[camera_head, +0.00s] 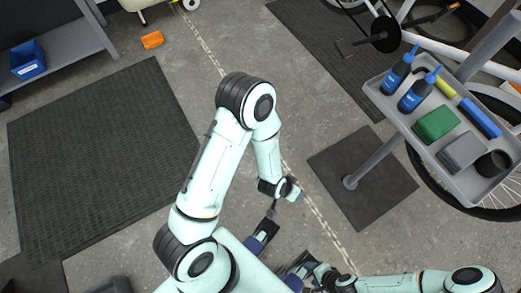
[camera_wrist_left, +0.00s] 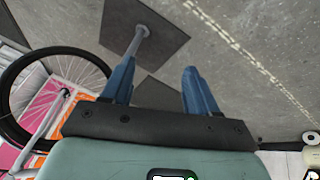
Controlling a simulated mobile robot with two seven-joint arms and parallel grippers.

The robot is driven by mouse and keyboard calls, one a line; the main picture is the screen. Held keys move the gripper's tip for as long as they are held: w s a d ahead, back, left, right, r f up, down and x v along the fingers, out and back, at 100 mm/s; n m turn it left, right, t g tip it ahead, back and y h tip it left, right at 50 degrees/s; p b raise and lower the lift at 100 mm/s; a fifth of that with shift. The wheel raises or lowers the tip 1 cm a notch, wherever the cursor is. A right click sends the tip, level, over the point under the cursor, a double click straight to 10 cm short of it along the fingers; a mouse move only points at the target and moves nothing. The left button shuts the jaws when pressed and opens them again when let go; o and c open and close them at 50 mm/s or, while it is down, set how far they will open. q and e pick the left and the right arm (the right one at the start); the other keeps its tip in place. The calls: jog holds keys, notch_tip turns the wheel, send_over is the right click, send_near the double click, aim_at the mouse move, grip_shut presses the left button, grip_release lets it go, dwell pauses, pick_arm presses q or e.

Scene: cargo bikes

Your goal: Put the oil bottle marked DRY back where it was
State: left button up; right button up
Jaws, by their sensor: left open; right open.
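My right gripper (camera_head: 293,240) is open and empty, low in the head view, well away from the tray. My left gripper (camera_wrist_left: 160,65) is open and empty in the left wrist view, above the floor. Its fingers are hard to make out in the head view.
The tray also holds a green box (camera_head: 436,123), a grey box (camera_head: 462,152), a blue tube (camera_head: 480,118) and a black roll (camera_head: 493,164). A bike wheel (camera_wrist_left: 60,70) shows beside it. The stand's dark base plate (camera_head: 350,205) lies on the floor. A black mat (camera_head: 95,150) lies left.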

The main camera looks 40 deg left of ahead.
pick_arm(q)
jog(key=s+f+n+g, duration=0.1)
jog(key=s+f+g, duration=0.2)
jog(key=s, duration=0.5)
jog(key=s+a+f+n+g+h, duration=0.1)
jog(key=s+f+n+g, duration=0.1)
jog(key=s+f, duration=0.3)
jog(key=s, duration=0.3)
jog(key=shift+s+f+g, duration=0.15)
jog(key=shift+s+g, duration=0.05)
jog(key=shift+g, duration=0.2)
